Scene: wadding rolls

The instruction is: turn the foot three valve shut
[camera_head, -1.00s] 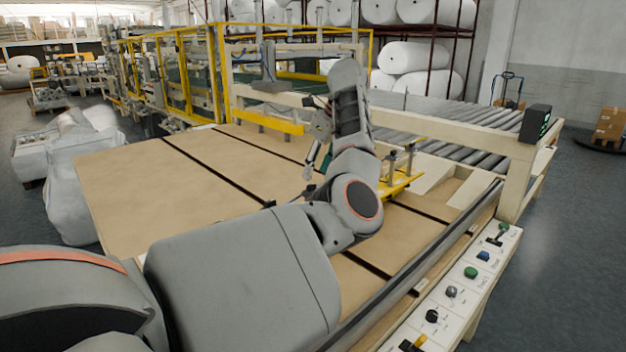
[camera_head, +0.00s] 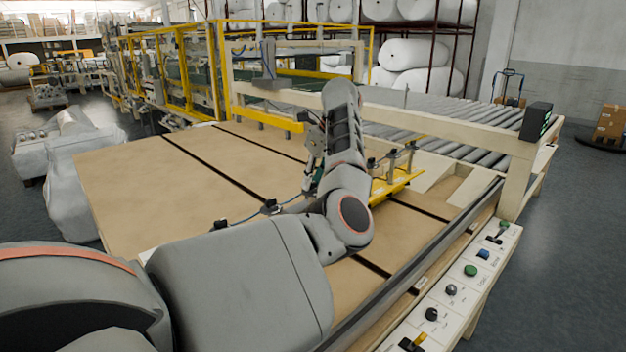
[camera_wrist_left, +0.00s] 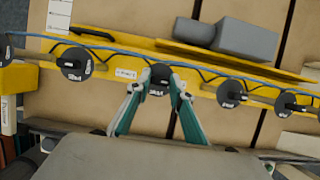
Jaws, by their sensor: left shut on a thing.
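In the left wrist view, several round black valve knobs with pale printed labels sit in a row along a yellow beam (camera_wrist_left: 122,62). My left gripper (camera_wrist_left: 159,86) has its two teal fingers closed on either side of the middle knob (camera_wrist_left: 159,76), touching it. Its label is too small to read, so I cannot tell its number. In the head view, the left gripper (camera_head: 311,172) is low over the beam, largely hidden behind my forearm. The beam's right part (camera_head: 397,183) shows past the arm. My right gripper is not in view.
A blue hose (camera_wrist_left: 110,47) runs along the knobs, and grey blocks (camera_wrist_left: 245,40) lie beyond. The beam stands over a brown slatted table (camera_head: 130,180). A push-button panel (camera_head: 470,270) lines the table's right edge, with a roller conveyor (camera_head: 440,108) behind.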

